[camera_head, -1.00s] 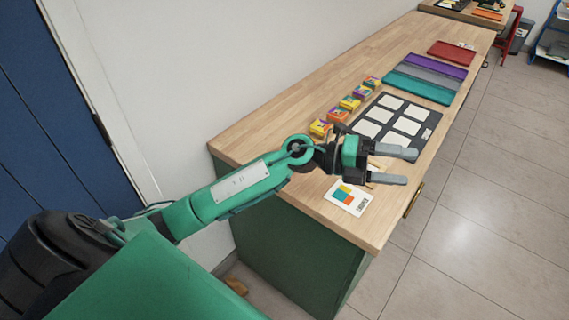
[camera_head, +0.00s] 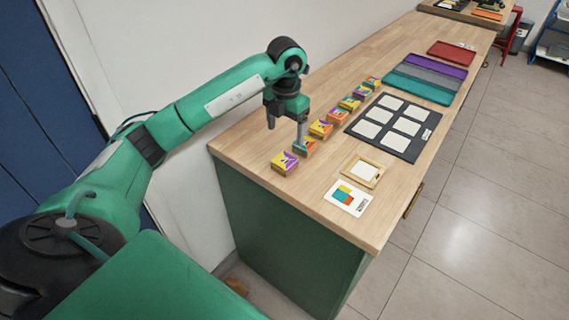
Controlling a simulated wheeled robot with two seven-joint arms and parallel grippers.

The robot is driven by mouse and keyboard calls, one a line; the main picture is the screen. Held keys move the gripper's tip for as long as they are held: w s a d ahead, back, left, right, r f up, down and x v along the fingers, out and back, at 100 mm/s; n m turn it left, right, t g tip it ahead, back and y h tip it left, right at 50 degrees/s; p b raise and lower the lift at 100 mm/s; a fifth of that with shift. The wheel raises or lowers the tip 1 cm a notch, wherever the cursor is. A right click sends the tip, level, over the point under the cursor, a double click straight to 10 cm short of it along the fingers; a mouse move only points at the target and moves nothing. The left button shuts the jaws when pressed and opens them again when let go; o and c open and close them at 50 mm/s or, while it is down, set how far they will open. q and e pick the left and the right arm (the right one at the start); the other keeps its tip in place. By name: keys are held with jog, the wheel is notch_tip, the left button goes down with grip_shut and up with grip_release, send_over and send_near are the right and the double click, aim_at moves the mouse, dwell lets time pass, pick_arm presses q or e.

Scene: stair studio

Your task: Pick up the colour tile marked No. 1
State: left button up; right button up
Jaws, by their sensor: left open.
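A row of small block-like colour tiles runs along the wooden counter. The nearest tile (camera_head: 285,163) has a purple and yellow top and orange sides. A second tile (camera_head: 305,149) lies just behind it, partly hidden by a finger. A third tile (camera_head: 320,129) is orange and yellow. The numbers are too small to read, so I cannot tell which is No. 1. My left gripper (camera_head: 286,136) points down over the near end of the row, open and empty. One finger overlaps the second tile in the picture; I cannot tell whether they touch. My right gripper is not in view.
A dark board (camera_head: 393,144) with several white squares lies right of the row. A small wooden frame (camera_head: 362,171) and a colour card (camera_head: 347,198) lie near the front edge. Purple, grey and teal trays (camera_head: 418,90) and a red tray (camera_head: 451,53) are farther back.

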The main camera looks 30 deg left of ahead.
aim_at(285, 159)
pick_arm(q)
notch_tip(285, 159, down, 7)
jog(key=shift+f+p, duration=0.1)
jog(key=shift+p, duration=0.3)
notch_tip(285, 159, down, 3)
jog(key=shift+f+p, duration=0.2)
jog(key=shift+p, duration=0.3)
jog(key=shift+w+a+f, duration=0.1)
jog(key=shift+f, duration=0.55)
jog(key=c, duration=0.9)
jog(key=shift+c, duration=0.9)
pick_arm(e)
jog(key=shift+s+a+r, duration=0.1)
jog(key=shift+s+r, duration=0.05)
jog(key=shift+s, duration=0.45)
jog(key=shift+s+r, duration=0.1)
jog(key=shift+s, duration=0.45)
pick_arm(q)
jog(key=shift+r, duration=0.1)
